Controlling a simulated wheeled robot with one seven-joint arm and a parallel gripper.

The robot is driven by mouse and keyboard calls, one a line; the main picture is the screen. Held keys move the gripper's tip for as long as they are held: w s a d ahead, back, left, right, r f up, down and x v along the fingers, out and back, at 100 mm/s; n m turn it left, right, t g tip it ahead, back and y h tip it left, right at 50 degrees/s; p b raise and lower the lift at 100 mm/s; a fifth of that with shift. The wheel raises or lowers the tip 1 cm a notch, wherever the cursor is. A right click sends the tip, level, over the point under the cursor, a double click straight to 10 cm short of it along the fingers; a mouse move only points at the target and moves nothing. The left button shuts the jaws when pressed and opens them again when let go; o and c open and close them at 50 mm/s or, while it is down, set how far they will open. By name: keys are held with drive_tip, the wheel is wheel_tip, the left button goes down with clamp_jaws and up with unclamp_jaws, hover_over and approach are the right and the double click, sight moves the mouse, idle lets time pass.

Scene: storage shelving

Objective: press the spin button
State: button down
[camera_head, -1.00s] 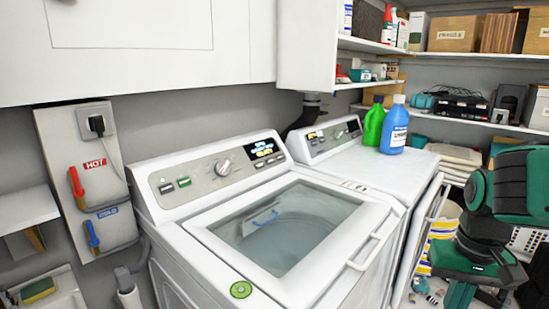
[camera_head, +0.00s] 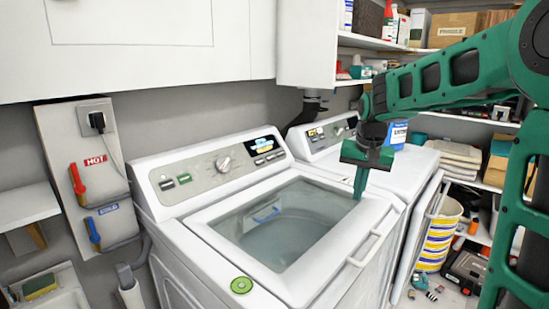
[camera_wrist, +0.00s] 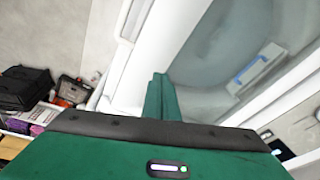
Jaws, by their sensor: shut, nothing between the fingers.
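The white top-loading washer (camera_head: 255,278) stands in the middle of the head view, its glass lid down. Its sloped control panel (camera_head: 202,178) has a round dial (camera_head: 223,164), two small buttons (camera_head: 176,181) at the left, and several small buttons (camera_head: 265,150) under a lit display (camera_head: 265,142) at the right. The labels are too small to read, so I cannot tell which is the spin button. My gripper (camera_head: 359,192) is shut and empty, pointing down by the lid's right edge, to the right of and in front of the panel. Its fingers show in the wrist view (camera_wrist: 160,98) beside the lid glass.
A second white machine (camera_head: 405,165) stands to the right, with a blue bottle (camera_head: 397,133) partly hidden behind my arm. An upper cabinet (camera_head: 150,45) overhangs the back. A red valve (camera_head: 76,180) and a blue valve (camera_head: 92,231) are on the left wall.

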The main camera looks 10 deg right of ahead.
sight(271, 157)
drive_tip(key=w+a+r+m+t+y, duration=0.1)
drive_tip(key=w+a+r+y, duration=0.1)
drive_tip(key=w, duration=0.9)
drive_tip(key=w+a+r+m+t+y, duration=0.1)
drive_tip(key=w+a+r+t+y, duration=0.1)
drive_tip(key=w, duration=1)
drive_tip(key=w+a+r+m+t+y, duration=0.2)
drive_tip(key=w+a, duration=0.2)
drive_tip(key=w, duration=0.7)
drive_tip(key=shift+w+a, duration=0.25)
drive_tip(key=shift+w, duration=0.05)
drive_tip(key=x, duration=1.3)
drive_tip(key=shift+w+a+r, duration=0.1)
drive_tip(key=shift+w+a, duration=0.2)
drive_tip(key=shift+w, duration=0.05)
drive_tip(key=shift+w+a, duration=0.1)
